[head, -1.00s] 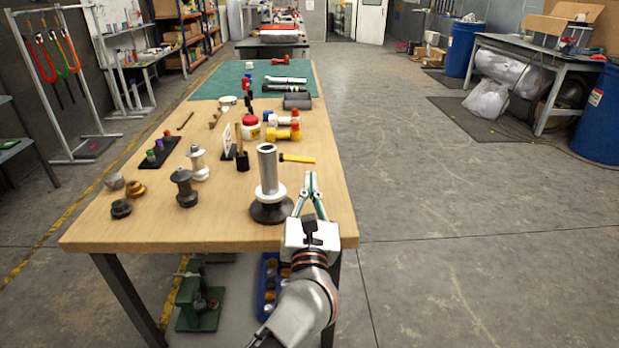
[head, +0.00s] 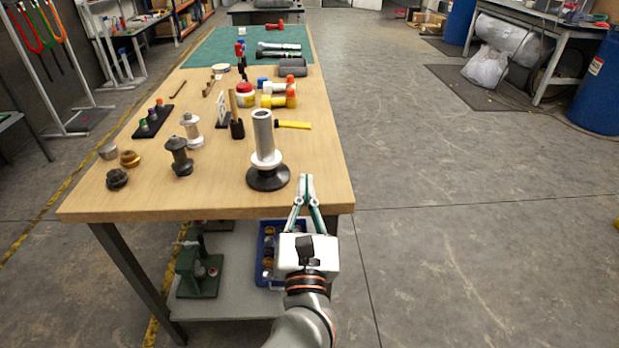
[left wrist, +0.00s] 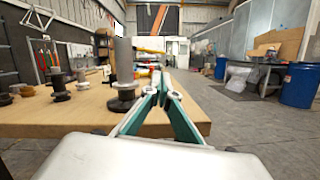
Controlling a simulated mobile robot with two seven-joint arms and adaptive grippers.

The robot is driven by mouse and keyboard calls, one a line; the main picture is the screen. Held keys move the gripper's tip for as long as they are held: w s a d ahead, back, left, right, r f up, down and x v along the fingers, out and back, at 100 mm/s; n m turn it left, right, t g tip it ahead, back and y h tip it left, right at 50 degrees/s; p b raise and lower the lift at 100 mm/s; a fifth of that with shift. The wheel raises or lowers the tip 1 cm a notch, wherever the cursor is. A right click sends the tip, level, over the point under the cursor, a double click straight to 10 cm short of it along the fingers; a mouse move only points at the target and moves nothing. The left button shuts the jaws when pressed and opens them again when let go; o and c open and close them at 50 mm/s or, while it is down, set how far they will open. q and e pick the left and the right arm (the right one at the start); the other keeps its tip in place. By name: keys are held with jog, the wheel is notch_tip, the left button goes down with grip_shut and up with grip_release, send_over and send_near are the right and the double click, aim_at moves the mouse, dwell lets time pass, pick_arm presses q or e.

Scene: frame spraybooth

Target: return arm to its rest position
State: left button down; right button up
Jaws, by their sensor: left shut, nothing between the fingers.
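My left gripper (head: 306,180) is shut and empty at the near right edge of the wooden table (head: 230,205). In the left wrist view its fingers (left wrist: 160,82) meet at the tips with nothing between them. A grey tube on a white collar and black base (head: 264,150) stands upright on the table, just left of the fingertips and apart from them. The tube also shows in the left wrist view (left wrist: 124,65), left of the fingers. My right gripper is in neither view.
A blue bin (head: 267,250) and a green device (head: 199,270) sit on the lower shelf. The floor to the right is open.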

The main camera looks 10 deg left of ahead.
pick_arm(q)
jog(key=s+d+f+m+g+h+p, duration=0.15)
jog(key=s+f+m+h, duration=0.45)
jog(key=m, duration=0.8)
jog(key=s+f+m+g+h+p, duration=0.1)
jog(key=s+f+m+h+p, duration=0.2)
jog(key=f+m, duration=0.8)
jog(key=s+a+f+m+g+y, duration=0.1)
jog(key=s+a+f+m+g, duration=0.2)
jog(key=s+a+f+m, duration=0.2)
jog(key=s+a+f+m+g+p, duration=0.1)
jog(key=s+a+f+m+g, duration=0.3)
jog(key=s+f+m, duration=0.3)
notch_tip(320, 180, down, 4)
jog(key=a+m, duration=0.1)
jog(key=m, duration=0.2)
jog(key=shift+s+m+y, duration=0.3)
jog(key=shift+s+y, duration=0.05)
jog(key=shift+y, duration=0.05)
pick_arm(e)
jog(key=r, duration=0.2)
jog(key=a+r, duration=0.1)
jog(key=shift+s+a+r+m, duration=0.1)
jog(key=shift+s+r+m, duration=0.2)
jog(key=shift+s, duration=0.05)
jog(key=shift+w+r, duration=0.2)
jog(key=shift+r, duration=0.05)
